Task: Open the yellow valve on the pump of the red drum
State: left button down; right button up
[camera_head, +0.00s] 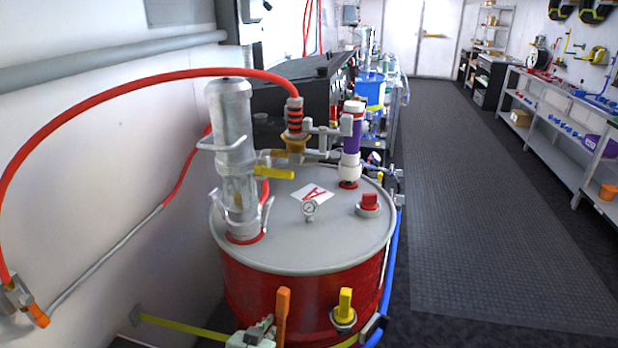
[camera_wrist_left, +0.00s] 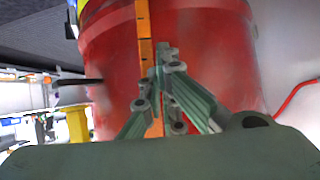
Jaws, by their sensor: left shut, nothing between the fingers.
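The red drum (camera_head: 280,295) stands in the middle of the head view, with a grey lid. A clear and grey pump (camera_head: 236,150) stands upright on the left of the lid. The yellow valve (camera_head: 275,173) is a short lever on the pump's right side, lying roughly level. My left gripper (camera_head: 262,328) is low in front of the drum, well below the lid and apart from the valve. In the left wrist view my left gripper (camera_wrist_left: 160,80) is shut and empty before the drum's red side (camera_wrist_left: 205,50). The pump's valve is outside that view. My right gripper is not in view.
An upright orange bar (camera_head: 282,312) is beside my left gripper. A yellow tap (camera_head: 345,305) juts from the drum front. A red hose (camera_head: 150,88) arches over the lid to a coupling. A purple fitting (camera_head: 352,135) stands behind. The floor (camera_head: 480,210) at right is clear.

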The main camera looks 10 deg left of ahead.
pick_arm(q)
jog(key=w+r+t, duration=0.2)
jog(key=r+t, duration=0.3)
jog(key=r, duration=1.4)
jog(key=w+r+t, duration=0.2)
jog(key=r+t, duration=0.3)
jog(key=r, duration=1.5)
jog(key=shift+d+r+n+h+b, duration=0.2)
jog(key=shift+d+n+h+b, duration=0.2)
jog(key=shift+d+b, duration=0.05)
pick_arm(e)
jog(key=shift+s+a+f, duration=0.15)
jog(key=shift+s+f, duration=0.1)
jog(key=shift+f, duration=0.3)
pick_arm(q)
jog(key=shift+w, duration=0.15)
jog(key=p, duration=0.4)
send_over(273, 172)
jog(key=s+d, duration=0.3)
jog(key=shift+r, duration=0.45)
jog(key=shift+s+f, duration=0.15)
jog(key=shift+f, duration=0.75)
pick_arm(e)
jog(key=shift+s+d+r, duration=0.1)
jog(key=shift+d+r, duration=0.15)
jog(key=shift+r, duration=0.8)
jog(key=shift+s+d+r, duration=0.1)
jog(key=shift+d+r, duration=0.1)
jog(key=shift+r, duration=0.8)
